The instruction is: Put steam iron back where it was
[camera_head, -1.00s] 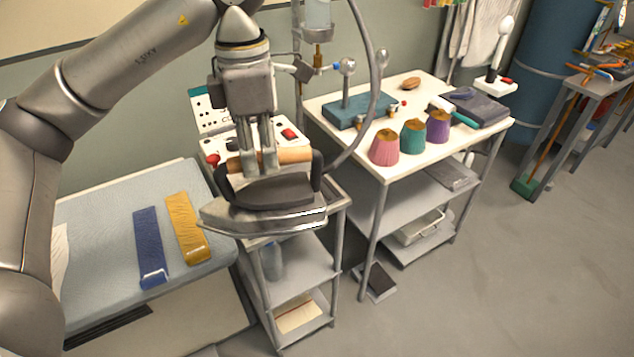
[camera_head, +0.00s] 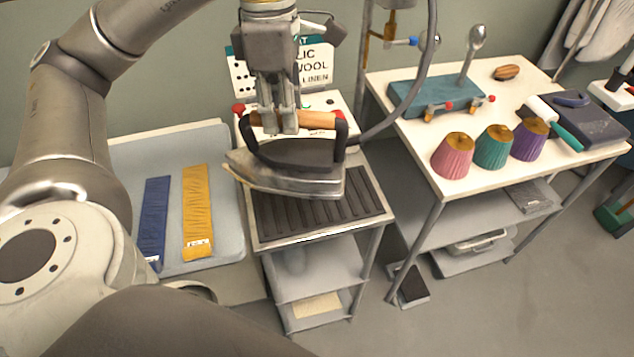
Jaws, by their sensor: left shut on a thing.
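The steam iron (camera_head: 290,168) has a dark body, a silver soleplate and a wooden handle with black ends. My left gripper (camera_head: 284,128) is shut on the iron's handle and holds it from above, with the iron's tip pointing left. A ribbed dark rest mat (camera_head: 330,214) on top of a small grey shelved cart lies below the iron. The iron looks raised above the mat, over its back left part; the exact gap is hard to judge. A hose (camera_head: 410,105) runs from the iron's right end up to the back. My right gripper is not in view.
A padded board with a blue strip (camera_head: 155,220) and a yellow strip (camera_head: 197,212) is at left. A white table at right bears pink (camera_head: 453,157), teal (camera_head: 493,148) and purple (camera_head: 528,140) cones. A control panel (camera_head: 310,75) stands behind the iron.

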